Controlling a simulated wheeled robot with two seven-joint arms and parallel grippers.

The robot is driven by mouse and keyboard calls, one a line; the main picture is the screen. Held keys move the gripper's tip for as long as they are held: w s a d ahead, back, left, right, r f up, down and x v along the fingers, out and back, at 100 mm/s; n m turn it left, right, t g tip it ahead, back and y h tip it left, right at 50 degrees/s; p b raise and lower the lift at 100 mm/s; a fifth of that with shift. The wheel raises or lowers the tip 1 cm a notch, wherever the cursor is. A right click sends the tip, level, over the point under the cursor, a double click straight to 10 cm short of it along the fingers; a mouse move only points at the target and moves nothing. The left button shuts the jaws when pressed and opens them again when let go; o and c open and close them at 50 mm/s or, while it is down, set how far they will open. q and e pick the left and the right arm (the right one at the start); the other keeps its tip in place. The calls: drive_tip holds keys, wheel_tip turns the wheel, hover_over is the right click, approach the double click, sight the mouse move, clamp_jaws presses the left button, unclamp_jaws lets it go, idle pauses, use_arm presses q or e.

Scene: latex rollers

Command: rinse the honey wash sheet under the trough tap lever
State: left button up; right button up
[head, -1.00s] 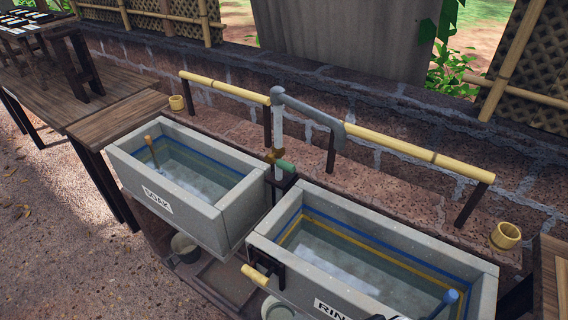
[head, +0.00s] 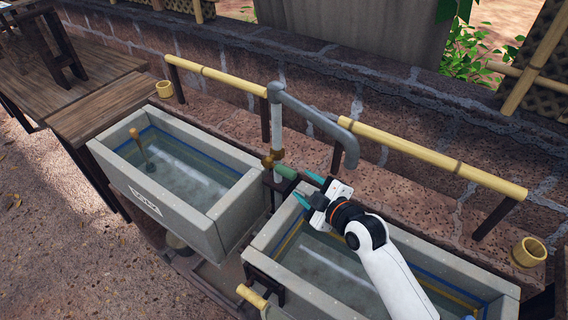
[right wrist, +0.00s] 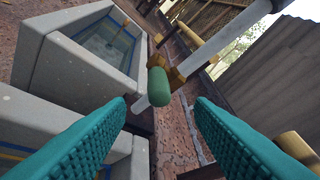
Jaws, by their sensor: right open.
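The green tap lever (head: 286,171) sits on a brass valve on the upright pipe, between the two troughs. It also shows in the right wrist view (right wrist: 158,87), ahead of and between the fingers. My right gripper (head: 308,189) is open and empty, with teal fingers (right wrist: 160,105) spread a little short of the lever, not visibly touching it. It is above the back left corner of the rinse trough (head: 262,250). The grey spout (head: 350,155) hangs behind the gripper. I cannot make out a honey wash sheet in either view. My left gripper is not in view.
The soak trough (head: 215,205) holds water and a stick-like handle (head: 135,137). A bamboo rail (head: 430,160) runs behind the troughs before a brick wall. Bamboo cups (head: 528,252) stand on the ledge. A wooden table (head: 105,112) is at the left.

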sight(284, 170)
drive_tip(key=x, duration=0.4)
drive_tip(key=shift+a+r, duration=0.2)
drive_tip(key=shift+a, duration=0.2)
drive_tip(key=x, duration=0.4)
drive_tip(key=shift+w+f, duration=0.2)
drive_tip(key=shift+f, duration=0.05)
drive_tip(key=shift+w+a+f, duration=0.1)
drive_tip(key=shift+w+a, duration=0.15)
drive_tip(key=shift+w, duration=0.15)
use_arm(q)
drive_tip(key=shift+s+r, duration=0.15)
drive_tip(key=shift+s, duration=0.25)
use_arm(e)
drive_tip(key=shift+w+a+f, duration=0.1)
drive_tip(key=shift+w+a, duration=0.05)
drive_tip(key=shift+w, duration=0.05)
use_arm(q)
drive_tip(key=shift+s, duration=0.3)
use_arm(e)
clamp_jaws()
